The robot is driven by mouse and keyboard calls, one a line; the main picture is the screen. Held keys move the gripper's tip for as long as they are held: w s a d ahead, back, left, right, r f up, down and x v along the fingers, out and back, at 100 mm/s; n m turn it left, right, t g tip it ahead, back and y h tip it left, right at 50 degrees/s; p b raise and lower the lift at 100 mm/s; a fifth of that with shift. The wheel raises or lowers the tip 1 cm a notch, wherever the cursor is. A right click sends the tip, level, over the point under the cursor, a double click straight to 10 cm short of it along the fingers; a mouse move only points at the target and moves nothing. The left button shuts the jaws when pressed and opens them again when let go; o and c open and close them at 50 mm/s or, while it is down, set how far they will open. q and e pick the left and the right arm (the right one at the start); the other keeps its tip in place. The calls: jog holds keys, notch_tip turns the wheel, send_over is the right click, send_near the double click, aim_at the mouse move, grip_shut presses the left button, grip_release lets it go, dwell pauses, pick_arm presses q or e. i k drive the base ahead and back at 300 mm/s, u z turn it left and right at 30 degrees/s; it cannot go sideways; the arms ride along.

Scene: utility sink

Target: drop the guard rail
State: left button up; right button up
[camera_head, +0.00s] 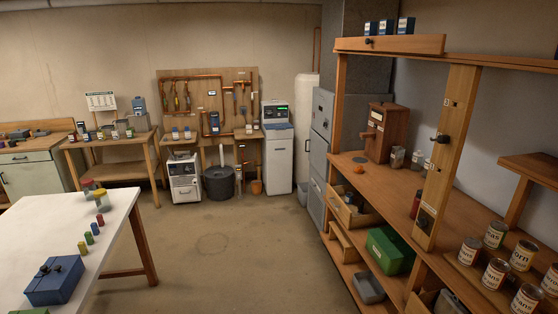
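A wooden rail (405,45) runs along the front of the top shelf at the upper right, with a small black knob (369,41) near its left end. Several small dark blue boxes (388,27) stand behind it. Below it, a wide upright wooden plank (456,120) stands at the front of the shelf unit. It carries a black knob (440,138) halfway up and a dark fitting near its foot. I cannot tell for sure which of these boards is the guard rail. Neither of my grippers is in view.
Several labelled cans (496,272) stand on the shelf at the lower right. A green box (390,250) sits on a lower shelf. A white table (110,221) with a blue box (54,281) is at the left. The floor (225,255) between them is clear.

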aim_at(434, 44)
jog(key=z, duration=0.15)
jog(key=i, duration=1.95)
jog(key=z, duration=0.25)
jog(key=i, duration=1.9)
jog(key=z, duration=0.1)
